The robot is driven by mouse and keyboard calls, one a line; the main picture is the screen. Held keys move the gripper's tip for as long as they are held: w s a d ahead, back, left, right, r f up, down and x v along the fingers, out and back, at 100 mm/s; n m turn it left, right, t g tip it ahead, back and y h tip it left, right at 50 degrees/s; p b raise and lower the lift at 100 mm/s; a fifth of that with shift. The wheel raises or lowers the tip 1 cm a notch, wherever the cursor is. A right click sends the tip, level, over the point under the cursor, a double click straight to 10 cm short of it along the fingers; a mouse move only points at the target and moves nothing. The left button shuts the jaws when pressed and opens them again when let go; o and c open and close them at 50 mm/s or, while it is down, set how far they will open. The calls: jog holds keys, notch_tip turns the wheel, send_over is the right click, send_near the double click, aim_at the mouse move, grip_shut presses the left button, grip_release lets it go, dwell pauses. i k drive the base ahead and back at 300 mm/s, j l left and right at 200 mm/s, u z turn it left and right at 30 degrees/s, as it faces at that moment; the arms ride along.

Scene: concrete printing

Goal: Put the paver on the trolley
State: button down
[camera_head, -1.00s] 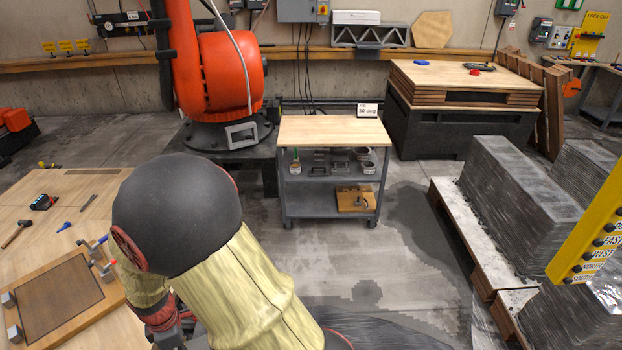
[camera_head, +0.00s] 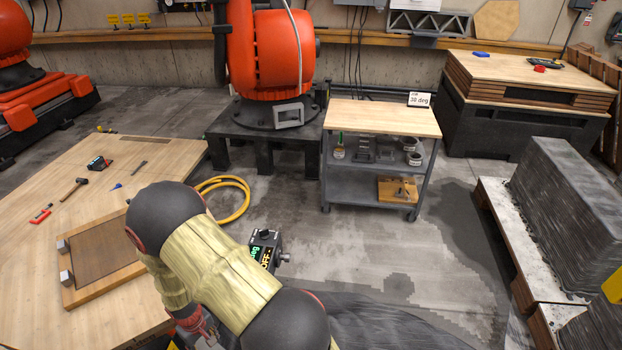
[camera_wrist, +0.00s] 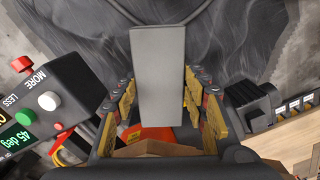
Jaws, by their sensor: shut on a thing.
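A grey rectangular paver (camera_wrist: 158,75) is between the yellow-padded fingers of my gripper (camera_wrist: 160,108) in the wrist view. My gripper is shut on it, and the paver's long face fills the middle of that view. In the head view my arm hides the gripper and paver. The trolley (camera_head: 375,119) is a grey wheeled cart with a bare wooden top, standing right of centre. A small "30 deg" sign (camera_head: 419,100) stands at its back right corner. Its lower shelves hold small containers and a wooden piece.
A wooden workbench (camera_head: 160,165) with tools and a framed board (camera_head: 105,262) is at left. A pallet (camera_head: 510,240) with stacked grey slabs is at right. Floor before the trolley is mostly clear.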

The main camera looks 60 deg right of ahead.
aim_at(367, 118)
jog(key=l+z, duration=0.15)
jog(key=z, duration=0.15)
jog(key=l+z, duration=0.1)
jog(key=z, duration=0.25)
jog(key=i+l+z, duration=0.3)
jog(key=i+l, duration=0.15)
jog(key=l, duration=0.3)
jog(key=i+l+z, duration=0.3)
jog(key=i+l, duration=0.95)
jog(key=l, duration=0.15)
jog(key=i+l+z, duration=0.1)
jog(key=i+l, duration=0.6)
jog(key=l, duration=0.15)
